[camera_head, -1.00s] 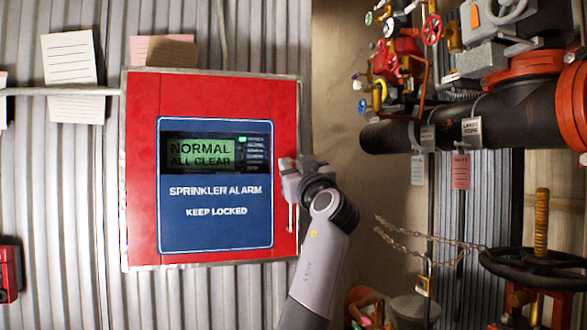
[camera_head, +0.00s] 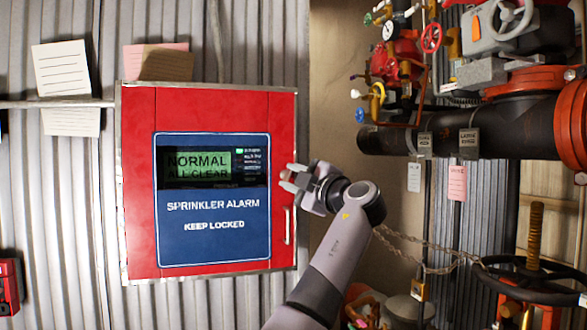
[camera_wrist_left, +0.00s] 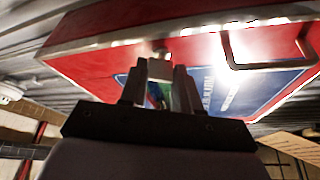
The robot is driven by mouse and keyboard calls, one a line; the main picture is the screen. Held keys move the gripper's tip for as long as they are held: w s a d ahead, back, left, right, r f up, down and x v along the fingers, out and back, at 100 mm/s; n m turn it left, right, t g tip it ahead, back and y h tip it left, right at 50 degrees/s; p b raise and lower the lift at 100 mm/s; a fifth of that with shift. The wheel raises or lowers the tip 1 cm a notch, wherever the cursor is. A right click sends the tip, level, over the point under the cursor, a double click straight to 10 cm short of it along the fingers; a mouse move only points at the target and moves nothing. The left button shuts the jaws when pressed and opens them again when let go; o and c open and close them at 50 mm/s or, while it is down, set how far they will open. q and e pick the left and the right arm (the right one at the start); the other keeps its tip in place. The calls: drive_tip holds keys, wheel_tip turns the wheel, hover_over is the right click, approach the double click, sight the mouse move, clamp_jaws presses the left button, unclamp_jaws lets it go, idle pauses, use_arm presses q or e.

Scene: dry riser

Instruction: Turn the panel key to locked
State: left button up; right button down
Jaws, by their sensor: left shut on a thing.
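The red alarm panel (camera_head: 140,185) hangs on the corrugated wall in the head view. Its blue face reads "SPRINKLER ALARM, KEEP LOCKED", and its green screen (camera_head: 198,163) reads "NORMAL ALL CLEAR". My left gripper (camera_head: 291,179) is at the panel's right edge, above the door handle (camera_head: 287,226). In the left wrist view, my left gripper (camera_wrist_left: 158,85) is shut on a small pale piece, seemingly the panel key (camera_wrist_left: 160,69), against the red panel face. The fingers mostly hide the key, so its turn angle cannot be told. My right gripper is not in view.
Black and red pipework (camera_head: 500,125) with valves and gauges fills the right side. A chain (camera_head: 420,240) hangs near a dark handwheel (camera_head: 530,280). Paper notes (camera_head: 62,70) are on the wall at left. A bare tan wall strip (camera_head: 335,100) lies between panel and pipes.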

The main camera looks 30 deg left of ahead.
use_arm(q)
drive_tip(key=n+p, duration=0.1)
drive_tip(key=n, duration=0.1)
drive_tip(key=n+g+h+p, duration=0.1)
drive_tip(key=shift+r+n, duration=0.3)
drive_tip(key=shift+n, duration=0.1)
drive_tip(key=shift+n+p, duration=0.3)
drive_tip(key=shift+p, duration=0.1)
drive_tip(key=shift+n, duration=0.3)
drive_tip(key=shift+f, duration=0.1)
drive_tip(key=o, duration=1.1)
drive_tip(key=shift+c, duration=0.2)
